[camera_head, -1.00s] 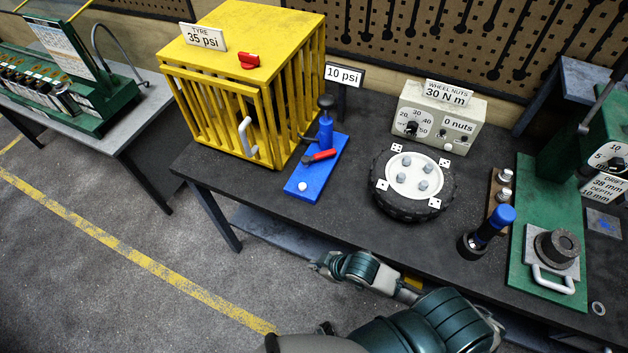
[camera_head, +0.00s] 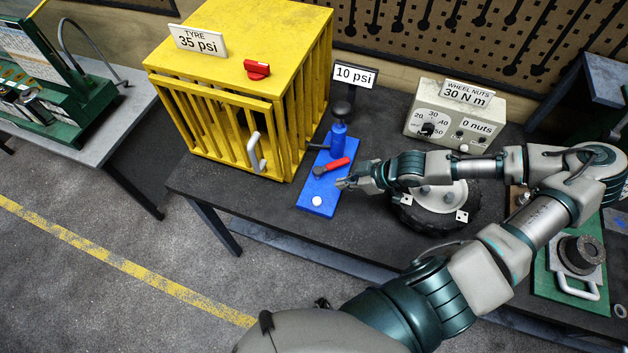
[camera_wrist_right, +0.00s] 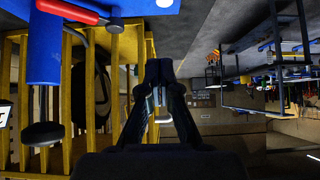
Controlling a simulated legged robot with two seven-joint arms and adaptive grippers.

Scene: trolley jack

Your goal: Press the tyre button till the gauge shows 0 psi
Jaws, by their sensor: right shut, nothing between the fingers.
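The white tyre button (camera_head: 317,201) sits on the near end of the blue base plate (camera_head: 313,183). It also shows at the top edge of the right wrist view (camera_wrist_right: 165,3). The gauge sign (camera_head: 354,76) reads 10 psi. My right gripper (camera_head: 343,184) is shut and empty, just right of the plate and a little beyond the button in the head view; they look apart. In the right wrist view its fingertips (camera_wrist_right: 158,70) are close together below the button. My left gripper is not in view.
A red lever (camera_head: 331,166) and a blue pump with black knob (camera_head: 339,135) stand on the plate. The yellow cage (camera_head: 236,70), signed TYRE 35 psi, is to the left. My right arm partly covers the wheel (camera_head: 440,220). A wheel-nut box (camera_head: 455,118) stands behind.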

